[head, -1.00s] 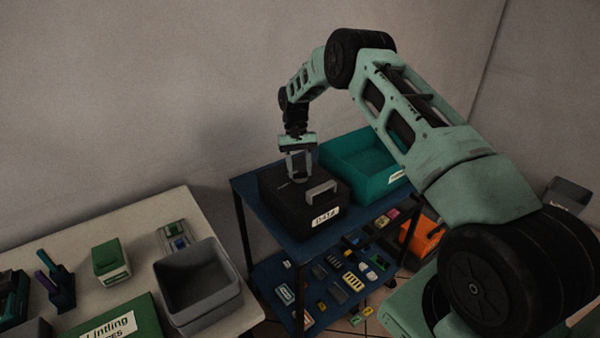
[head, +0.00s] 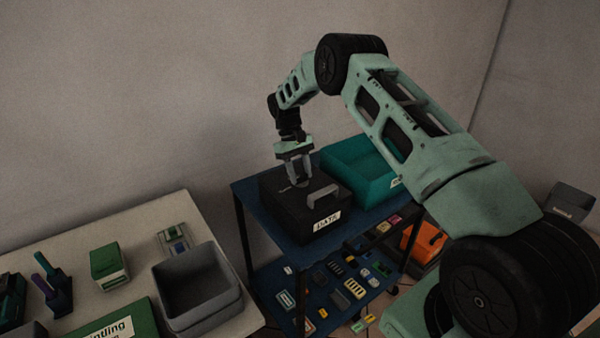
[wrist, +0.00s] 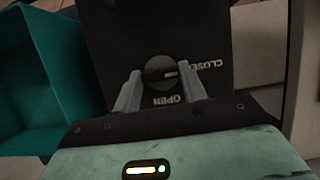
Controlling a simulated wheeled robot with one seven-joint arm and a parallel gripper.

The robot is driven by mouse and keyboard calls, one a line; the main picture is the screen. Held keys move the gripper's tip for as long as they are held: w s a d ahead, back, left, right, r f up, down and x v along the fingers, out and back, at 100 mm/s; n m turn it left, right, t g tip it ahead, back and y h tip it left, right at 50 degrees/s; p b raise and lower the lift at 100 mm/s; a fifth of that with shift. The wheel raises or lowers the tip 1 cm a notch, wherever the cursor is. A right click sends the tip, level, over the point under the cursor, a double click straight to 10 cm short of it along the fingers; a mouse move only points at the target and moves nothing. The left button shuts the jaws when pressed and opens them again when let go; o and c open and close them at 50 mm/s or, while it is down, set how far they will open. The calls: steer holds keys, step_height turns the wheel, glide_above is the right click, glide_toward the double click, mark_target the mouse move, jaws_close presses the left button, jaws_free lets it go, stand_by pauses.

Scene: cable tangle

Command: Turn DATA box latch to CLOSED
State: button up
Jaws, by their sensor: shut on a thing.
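The black DATA box (head: 285,218) stands on the blue cart's top shelf, with a grey handle and a white DATA label on it. The latch (wrist: 158,70) is a round dark knob on its lid. Its light pointer mark faces right, toward the word CLOSED (wrist: 207,65); the word OPEN (wrist: 168,100) is below the knob. My gripper (wrist: 160,80) is shut on the latch, one finger on each side. In the head view my gripper (head: 298,182) points down at the lid and the latch is mostly hidden.
A teal bin (head: 365,180) stands right beside the box on the blue cart (head: 248,190). Small parts lie on the lower shelf. A pale table (head: 150,215) at left holds a grey bin (head: 200,310) and green boxes.

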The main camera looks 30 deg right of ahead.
steer(key=o, duration=1)
steer(key=p+v, duration=0.4)
steer(key=v, duration=1.3)
steer(key=shift+r+p, duration=0.3)
steer(key=shift+p, duration=0.1)
